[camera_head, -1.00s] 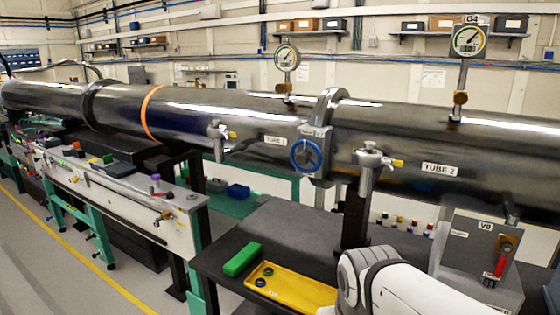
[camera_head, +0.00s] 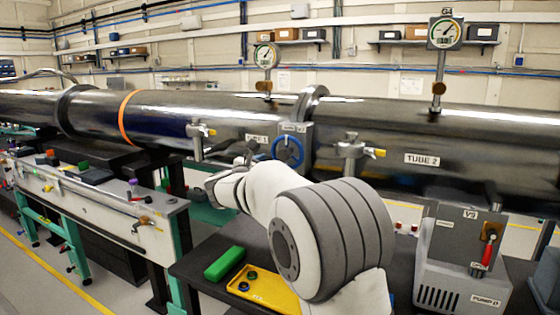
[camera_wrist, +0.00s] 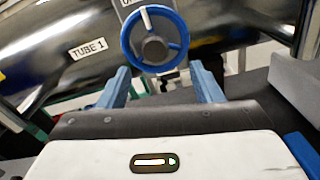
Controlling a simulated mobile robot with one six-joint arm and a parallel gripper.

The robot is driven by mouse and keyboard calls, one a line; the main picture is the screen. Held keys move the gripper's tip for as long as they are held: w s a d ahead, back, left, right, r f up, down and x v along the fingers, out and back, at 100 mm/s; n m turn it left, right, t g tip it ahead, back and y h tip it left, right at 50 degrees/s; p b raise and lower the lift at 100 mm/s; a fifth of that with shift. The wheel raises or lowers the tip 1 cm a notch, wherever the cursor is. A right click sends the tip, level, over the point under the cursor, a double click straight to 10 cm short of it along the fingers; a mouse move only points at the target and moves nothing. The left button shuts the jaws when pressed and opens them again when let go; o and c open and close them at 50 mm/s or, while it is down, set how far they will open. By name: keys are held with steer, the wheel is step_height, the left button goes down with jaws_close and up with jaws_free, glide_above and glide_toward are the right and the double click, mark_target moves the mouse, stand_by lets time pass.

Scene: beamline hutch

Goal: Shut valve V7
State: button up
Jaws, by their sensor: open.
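A blue handwheel (camera_head: 288,150) sits on a grey valve body between the two tube sections. The label above it is too small to read, so I cannot tell whether it says V7. In the wrist view the wheel (camera_wrist: 153,42) has a blue rim, a grey hub and one pale spoke pointing to the upper left. My gripper (camera_wrist: 160,72) is open and empty. Its two blue fingers point toward the wheel, with the wheel's lower rim showing between and above the fingertips. I see no clear contact. In the head view I cannot make out the fingers clearly.
The tube marked TUBE 2 (camera_head: 480,165) runs to the right. Clamp fittings with yellow tips (camera_head: 352,150) flank the valve. A V9 box with a red lever (camera_head: 487,252) stands at right. A yellow tray (camera_head: 262,290) and green block (camera_head: 225,263) lie on the dark bench.

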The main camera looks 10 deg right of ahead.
mark_target(282, 156)
steer(key=x, duration=0.4)
steer(key=p+x, duration=0.1)
steer(key=x, duration=0.2)
steer(key=shift+w+r, duration=0.15)
steer(key=shift+w, duration=0.35)
steer(key=shift+d, duration=0.1)
steer(key=c, duration=1)
steer(key=shift+b, duration=0.3)
